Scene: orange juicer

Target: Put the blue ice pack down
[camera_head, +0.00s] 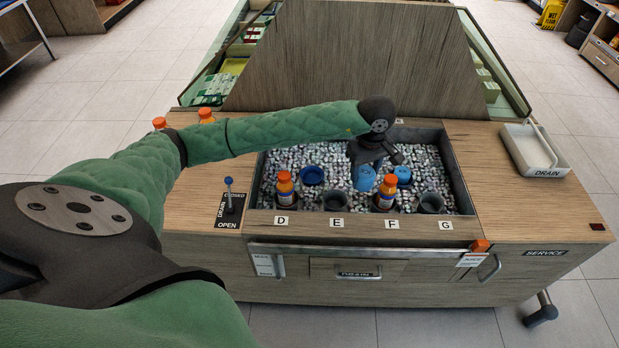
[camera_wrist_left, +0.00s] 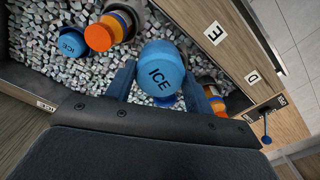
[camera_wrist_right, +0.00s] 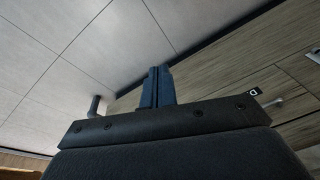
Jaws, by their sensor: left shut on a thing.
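A blue ice pack (camera_head: 364,178) marked ICE in the left wrist view (camera_wrist_left: 160,72) is between the fingers of my left gripper (camera_head: 366,165). The gripper is shut on it and holds it over the bin of ice (camera_head: 265,196), near the F bottle. A second blue ice pack (camera_head: 403,174) sits in the ice just right of it; it also shows in the left wrist view (camera_wrist_left: 72,43). My right gripper (camera_wrist_right: 157,86) is shut and empty, over the floor beside the wooden cabinet front. The held pack's underside is hidden.
Orange-capped bottles stand at D (camera_head: 285,188) and F (camera_head: 386,195). Dark empty cups sit at E (camera_head: 334,201) and G (camera_head: 431,203). A blue round piece (camera_head: 312,176) lies behind D. A lever (camera_head: 229,195) stands left, a drain tray (camera_head: 534,150) right.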

